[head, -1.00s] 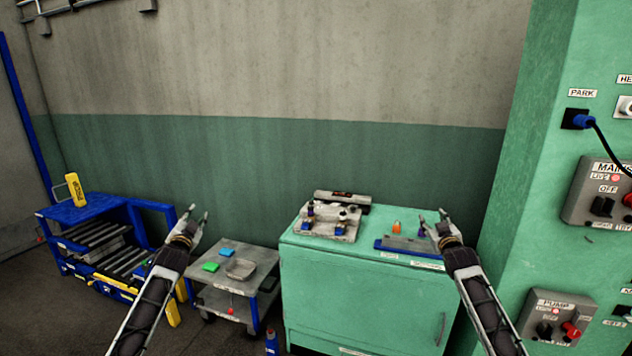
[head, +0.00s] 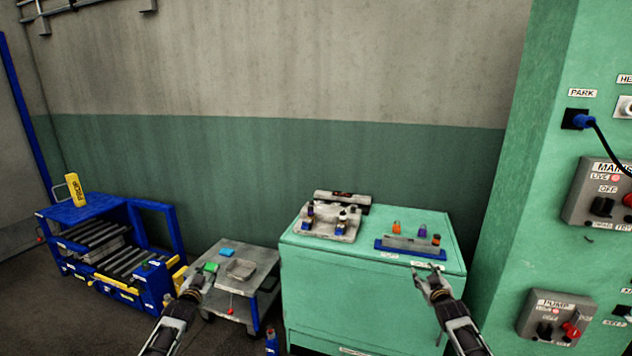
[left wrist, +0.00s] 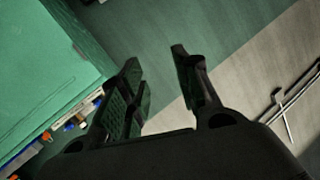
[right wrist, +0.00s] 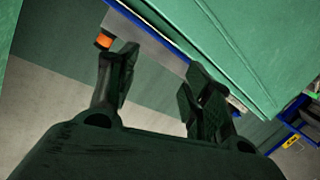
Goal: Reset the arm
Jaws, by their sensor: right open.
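My left gripper (head: 196,278) is in front of the small grey cart in the head view. In the left wrist view its two fingers (left wrist: 160,90) stand apart with nothing between them, so it is open and empty. My right gripper (head: 430,272) is in front of the green cabinet's top edge in the head view. In the right wrist view its fingers (right wrist: 160,85) are spread with nothing between them. Both arms come in low from the bottom of the head view.
A green cabinet (head: 350,285) carries a metal fixture (head: 328,222) and a blue-based tray (head: 410,247) with small coloured parts. A grey cart (head: 262,290) and a blue rack (head: 85,213) stand left. A green panel with switch boxes (head: 553,312) rises at right.

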